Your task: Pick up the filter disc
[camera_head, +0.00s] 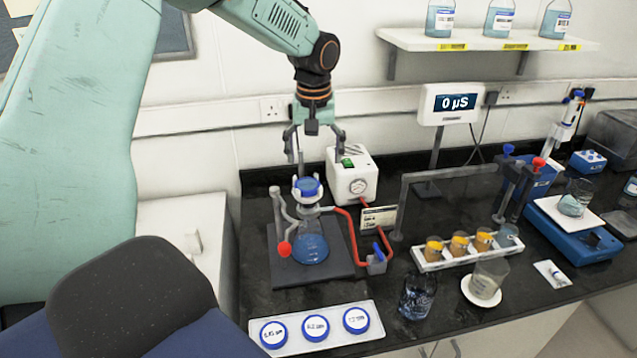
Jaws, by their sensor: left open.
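Three round filter discs with blue rims and white labelled faces lie in a row on a white tray at the front: a left one (273,334), a middle one (315,327) and a right one (356,320). The left label seems to read 0.45; the others are too small to read surely. Another blue round piece (307,187) sits on top of the glass flask (310,245). My left gripper (316,152) points down above that flask, open and empty, with its fingers apart from the blue piece. It is well behind the tray. My right gripper is out of view.
The flask stands on a dark base with a red-tipped clamp (285,249) and red tubing (350,230). A white pump box (352,178) is close behind. A rack of amber-filled cups (420,262), beakers and a blue balance (572,238) stand right.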

